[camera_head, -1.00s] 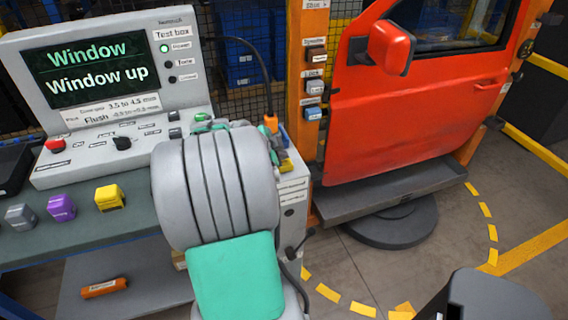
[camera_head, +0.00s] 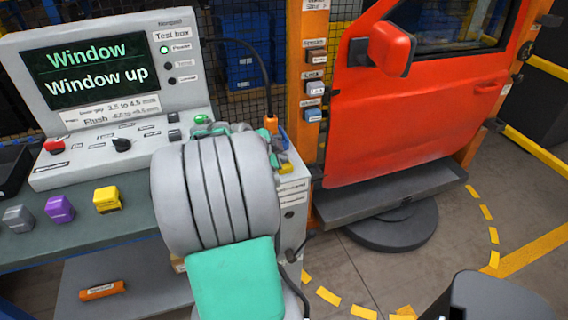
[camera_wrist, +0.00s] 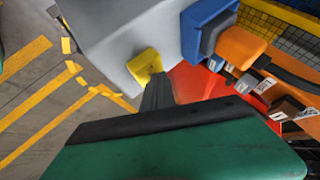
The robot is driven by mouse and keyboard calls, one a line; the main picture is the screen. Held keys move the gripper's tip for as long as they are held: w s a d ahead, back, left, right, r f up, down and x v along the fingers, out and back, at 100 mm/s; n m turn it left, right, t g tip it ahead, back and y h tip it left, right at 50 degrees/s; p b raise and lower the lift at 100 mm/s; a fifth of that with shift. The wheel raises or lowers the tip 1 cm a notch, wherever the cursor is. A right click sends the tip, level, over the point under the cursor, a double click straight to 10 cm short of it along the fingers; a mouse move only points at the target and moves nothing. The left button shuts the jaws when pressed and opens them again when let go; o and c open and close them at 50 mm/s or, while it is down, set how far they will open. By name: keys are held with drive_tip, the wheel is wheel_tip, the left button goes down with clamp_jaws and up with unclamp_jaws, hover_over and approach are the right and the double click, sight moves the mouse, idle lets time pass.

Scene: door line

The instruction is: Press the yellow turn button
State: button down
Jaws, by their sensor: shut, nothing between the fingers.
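A yellow button (camera_wrist: 145,66) sits on a light grey face in the wrist view. My gripper (camera_wrist: 157,82) is shut and empty, its dark fingertips at the button's lower edge in that view. I cannot tell whether they touch it or whether it is pressed in. In the head view my arm hides the gripper, and a bit of yellow (camera_head: 284,168) shows at the arm's right edge. A separate yellow block (camera_head: 107,199) stands on the bench at the left. No turn label is readable on either.
The test box (camera_head: 110,90) shows "Window" and "Window up". Purple (camera_head: 60,209) and grey (camera_head: 18,218) blocks stand on the bench. An orange connector (camera_wrist: 240,47) and a blue block (camera_wrist: 205,28) are near the button. A red door (camera_head: 385,125) stands at the right.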

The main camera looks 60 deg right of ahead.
drive_tip(key=shift+f, duration=0.3)
drive_tip(key=shift+r, duration=0.1)
idle(0.3)
drive_tip(key=shift+r, duration=0.85)
drive_tip(key=shift+r, duration=0.1)
drive_tip(key=shift+r+p, duration=1.05)
drive_tip(key=shift+r, duration=1.35)
